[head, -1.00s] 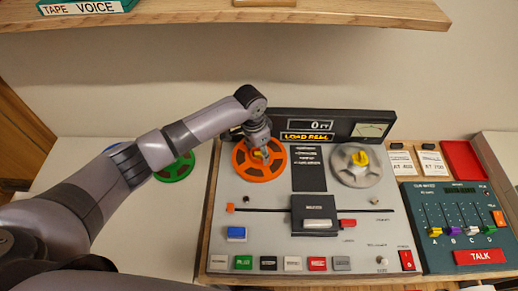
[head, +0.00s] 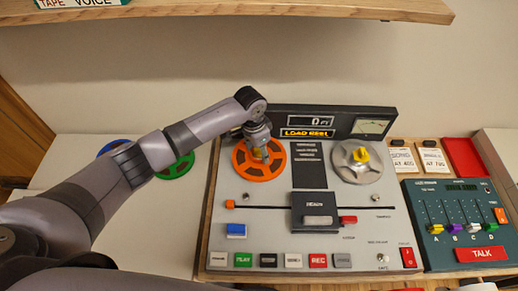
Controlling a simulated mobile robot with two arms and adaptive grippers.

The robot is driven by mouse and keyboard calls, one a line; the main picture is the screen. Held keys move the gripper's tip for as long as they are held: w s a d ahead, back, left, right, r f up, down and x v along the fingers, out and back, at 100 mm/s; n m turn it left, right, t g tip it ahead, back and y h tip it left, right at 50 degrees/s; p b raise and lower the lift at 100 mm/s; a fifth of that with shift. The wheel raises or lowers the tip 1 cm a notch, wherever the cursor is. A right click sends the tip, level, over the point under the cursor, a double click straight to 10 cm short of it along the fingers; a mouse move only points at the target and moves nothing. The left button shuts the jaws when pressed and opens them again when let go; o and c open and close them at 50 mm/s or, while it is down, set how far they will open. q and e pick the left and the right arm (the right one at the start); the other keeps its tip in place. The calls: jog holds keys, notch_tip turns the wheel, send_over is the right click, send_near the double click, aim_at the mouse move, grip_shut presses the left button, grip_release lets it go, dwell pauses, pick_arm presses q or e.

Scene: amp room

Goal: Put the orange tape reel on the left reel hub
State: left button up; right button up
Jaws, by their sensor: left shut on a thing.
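The orange tape reel (head: 246,171) is at the left reel position of the tape machine (head: 225,208), lying flat as far as I can see. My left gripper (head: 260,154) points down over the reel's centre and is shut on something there. A bit of yellow shows at the fingertips. The left hub is hidden under the reel and gripper, so I cannot tell how the reel sits on it. A grey metal reel with a yellow centre (head: 358,161) is on the right side of the machine. The display reads "LOAD REEL" (head: 307,133). My right gripper is not in view.
A green reel (head: 176,168) and a blue reel (head: 112,146) lie on the white surface at left, partly behind my left arm. A mixer panel with faders (head: 460,222) stands at right. A shelf (head: 300,12) hangs above the back.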

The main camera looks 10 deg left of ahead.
pick_arm(q)
jog(key=shift+f+b, duration=0.3)
jog(key=shift+f, duration=0.3)
jog(key=o, duration=1.5)
jog(key=shift+o, duration=0.2)
notch_tip(320, 180, up, 12)
jog(key=s+a, duration=0.1)
jog(key=shift+f, duration=0.1)
